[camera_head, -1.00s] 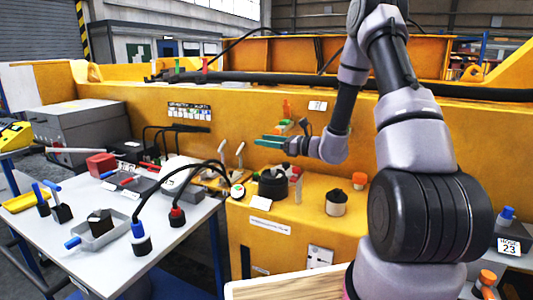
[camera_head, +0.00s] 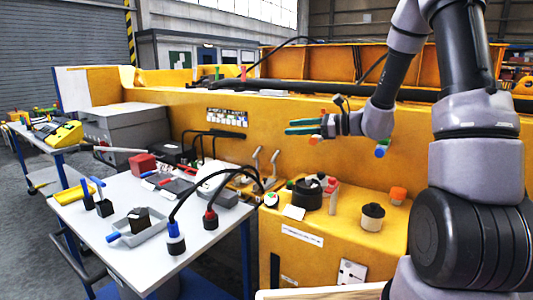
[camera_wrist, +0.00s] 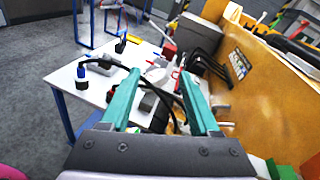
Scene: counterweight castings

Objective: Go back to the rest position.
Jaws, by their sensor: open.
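My gripper (camera_head: 303,127) has teal fingers and is held in the air above the yellow casting ledge, in front of the yellow wall, pointing left in the head view. In the wrist view the two teal fingers (camera_wrist: 162,98) stand wide apart with nothing held between them. Past them the white table and its items show below. My arm reaches in from the right side of the head view, bent at the elbow.
The white table (camera_head: 118,262) holds a grey tray (camera_head: 157,228), a red box (camera_head: 142,163) and black hose ends. The yellow ledge (camera_head: 330,238) carries a black round part (camera_head: 307,195) and a dark cylinder (camera_head: 372,217). A grey cabinet (camera_head: 125,130) stands behind the table.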

